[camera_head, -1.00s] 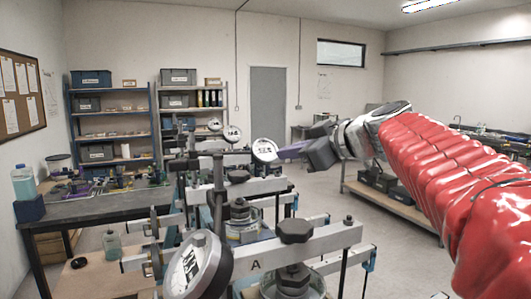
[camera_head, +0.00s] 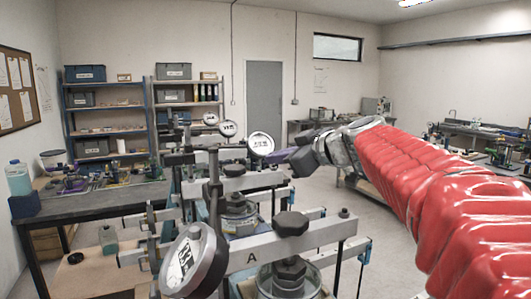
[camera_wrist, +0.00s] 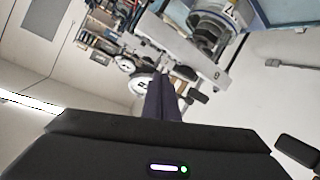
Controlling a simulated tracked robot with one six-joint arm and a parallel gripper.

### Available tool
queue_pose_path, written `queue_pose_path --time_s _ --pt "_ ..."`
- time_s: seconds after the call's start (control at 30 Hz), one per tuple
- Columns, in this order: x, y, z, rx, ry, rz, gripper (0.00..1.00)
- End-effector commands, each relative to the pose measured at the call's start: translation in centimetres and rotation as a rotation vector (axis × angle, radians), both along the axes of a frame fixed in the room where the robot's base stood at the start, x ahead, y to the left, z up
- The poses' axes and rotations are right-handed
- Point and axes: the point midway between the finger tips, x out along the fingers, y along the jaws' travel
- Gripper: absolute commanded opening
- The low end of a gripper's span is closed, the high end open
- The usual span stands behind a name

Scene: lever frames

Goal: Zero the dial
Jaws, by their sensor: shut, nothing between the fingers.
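Several round white-faced dials stand on posts along a row of lever frames. The nearest dial (camera_head: 187,262) is large and tilted, at the front left of the head view. The second dial (camera_head: 261,144) is farther back, beside my gripper (camera_head: 279,157). My gripper is shut and empty; its dark purple fingers point toward that dial's lower right edge. In the wrist view the shut fingers (camera_wrist: 162,98) overlap the right side of a dial (camera_wrist: 141,84). I cannot tell whether they touch it. The dial readings are too small to make out.
The front lever frame's beam (camera_head: 310,236), marked A, carries a black knob (camera_head: 291,223). Smaller dials (camera_head: 228,128) stand farther back. A dark workbench (camera_head: 95,204) is at left and shelving (camera_head: 98,115) behind. Open floor (camera_head: 395,240) lies right of the frames.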

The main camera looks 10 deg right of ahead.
Motion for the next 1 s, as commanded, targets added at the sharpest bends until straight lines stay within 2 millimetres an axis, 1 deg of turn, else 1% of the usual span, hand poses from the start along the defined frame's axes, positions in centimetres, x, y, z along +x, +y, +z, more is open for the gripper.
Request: queue_pose_path --time_s 0.1,0.3,1.0 --pt "0.67 0.13 -0.67 0.001 0.0 0.0 0.0" --pt "1.07 0.2 -1.09 -0.001 0.0 -0.001 0.0" --pt "1.27 0.26 -0.89 0.0 0.0 0.0 0.0"
